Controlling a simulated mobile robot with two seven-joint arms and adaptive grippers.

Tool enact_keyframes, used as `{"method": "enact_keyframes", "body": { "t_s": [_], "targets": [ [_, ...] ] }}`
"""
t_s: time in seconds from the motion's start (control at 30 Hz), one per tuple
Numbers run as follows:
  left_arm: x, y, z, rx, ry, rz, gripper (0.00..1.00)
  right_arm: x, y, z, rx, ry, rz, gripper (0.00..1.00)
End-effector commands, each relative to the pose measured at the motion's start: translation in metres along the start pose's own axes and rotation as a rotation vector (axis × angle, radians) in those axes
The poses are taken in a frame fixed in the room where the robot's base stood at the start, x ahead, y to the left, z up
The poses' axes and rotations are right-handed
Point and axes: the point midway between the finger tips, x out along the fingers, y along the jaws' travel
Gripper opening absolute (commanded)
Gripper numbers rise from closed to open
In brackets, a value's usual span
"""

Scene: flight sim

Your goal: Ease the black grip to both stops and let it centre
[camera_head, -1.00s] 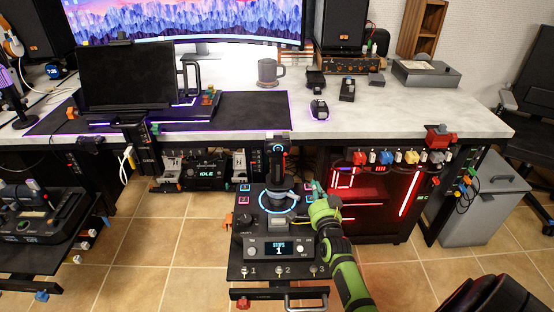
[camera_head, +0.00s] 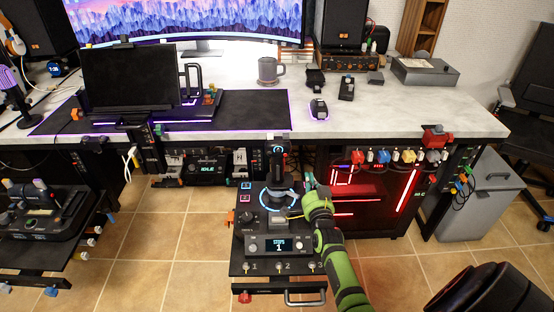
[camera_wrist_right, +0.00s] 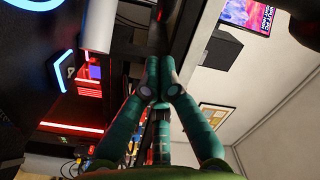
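The black grip (camera_head: 277,168) stands on the control unit (camera_head: 243,269), above a blue-lit ring, and looks close to upright. The unit's small display (camera_head: 279,245) reads "STOPS 1". My green right gripper (camera_head: 308,180) is just right of the grip, with a small gap seeming to show between them. In the right wrist view its two fingers (camera_wrist_right: 160,75) are together with nothing clear between them. A dark upright shape lies beyond the fingertips there; I cannot tell whether they touch it. My left gripper is out of view.
The desk (camera_head: 400,118) stands behind the unit, its front edge close behind the grip. A red-lit computer case (camera_head: 400,215) is right of my right arm. Another control stand (camera_head: 40,225) is at left. Tiled floor is open between the stands.

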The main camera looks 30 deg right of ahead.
Motion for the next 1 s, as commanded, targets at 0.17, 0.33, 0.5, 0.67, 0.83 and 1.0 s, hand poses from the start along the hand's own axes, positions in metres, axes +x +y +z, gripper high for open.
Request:
{"method": "enact_keyframes", "body": {
  "t_s": [0.17, 0.33, 0.5, 0.67, 0.83, 1.0],
  "targets": [
    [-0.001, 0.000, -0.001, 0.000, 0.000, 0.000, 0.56, 0.000, -0.001, 0.001, -0.009, -0.001, 0.001, 0.00],
    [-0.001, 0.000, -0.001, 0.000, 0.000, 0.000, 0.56, 0.000, -0.001, 0.000, -0.009, -0.001, 0.001, 0.00],
    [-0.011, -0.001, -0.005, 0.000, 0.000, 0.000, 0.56, 0.001, -0.011, -0.001, -0.055, -0.004, 0.005, 0.00],
    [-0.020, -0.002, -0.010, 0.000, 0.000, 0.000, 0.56, 0.002, -0.020, 0.000, -0.127, -0.009, 0.011, 0.00],
    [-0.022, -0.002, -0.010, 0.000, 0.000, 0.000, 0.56, 0.002, -0.022, 0.002, -0.163, -0.012, 0.014, 0.00],
    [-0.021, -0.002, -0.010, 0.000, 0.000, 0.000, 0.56, 0.002, -0.022, 0.003, -0.164, -0.012, 0.013, 0.00]
  ]
}}
